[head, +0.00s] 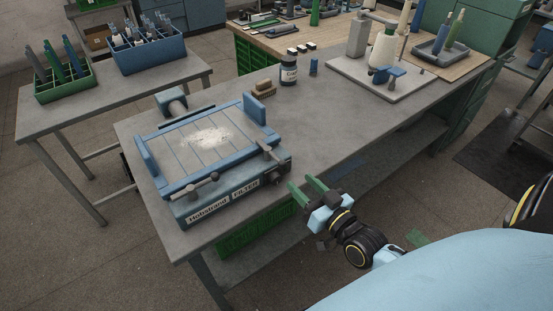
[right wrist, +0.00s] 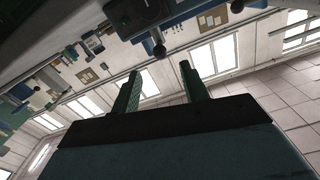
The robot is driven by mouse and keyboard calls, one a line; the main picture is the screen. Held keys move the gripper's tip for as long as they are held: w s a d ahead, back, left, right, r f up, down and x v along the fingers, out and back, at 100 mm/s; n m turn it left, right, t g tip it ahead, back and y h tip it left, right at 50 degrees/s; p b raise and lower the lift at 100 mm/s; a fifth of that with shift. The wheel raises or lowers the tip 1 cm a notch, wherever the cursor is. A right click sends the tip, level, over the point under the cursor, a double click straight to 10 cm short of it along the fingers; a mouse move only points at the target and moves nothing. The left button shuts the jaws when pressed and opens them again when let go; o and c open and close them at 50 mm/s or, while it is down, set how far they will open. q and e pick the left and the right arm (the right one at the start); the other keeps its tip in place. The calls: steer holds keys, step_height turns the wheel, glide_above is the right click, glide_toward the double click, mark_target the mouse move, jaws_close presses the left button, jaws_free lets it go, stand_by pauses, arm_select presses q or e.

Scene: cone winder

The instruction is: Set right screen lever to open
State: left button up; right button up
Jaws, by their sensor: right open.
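The screen unit, a blue-framed box with a pale dusty screen (head: 212,137) on top, sits on the grey workbench. Its right lever (head: 270,153) is a grey handle at the front right corner of the frame, slanting across the corner. A second grey lever (head: 203,185) is at the front left. My right gripper (head: 306,187) is open and empty, just right of the unit's front right corner, apart from the lever. In the right wrist view, its green fingers (right wrist: 160,82) are spread, with a dark ball-ended rod (right wrist: 158,47) beyond them. My left gripper is out of view.
A grey plate (head: 365,82) with a thread cone stands further right. The bench top (head: 335,130) between is clear. A green crate (head: 262,234) is below the bench front.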

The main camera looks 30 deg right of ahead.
mark_target(276, 157)
steer(key=w, duration=0.7)
steer(key=w+a+b, duration=0.1)
steer(key=w, duration=0.3)
steer(key=shift+w+f, duration=0.1)
steer(key=shift+w, duration=0.2)
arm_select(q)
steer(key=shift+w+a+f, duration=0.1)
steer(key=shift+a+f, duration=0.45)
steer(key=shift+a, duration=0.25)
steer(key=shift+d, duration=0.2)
arm_select(e)
jaws_close()
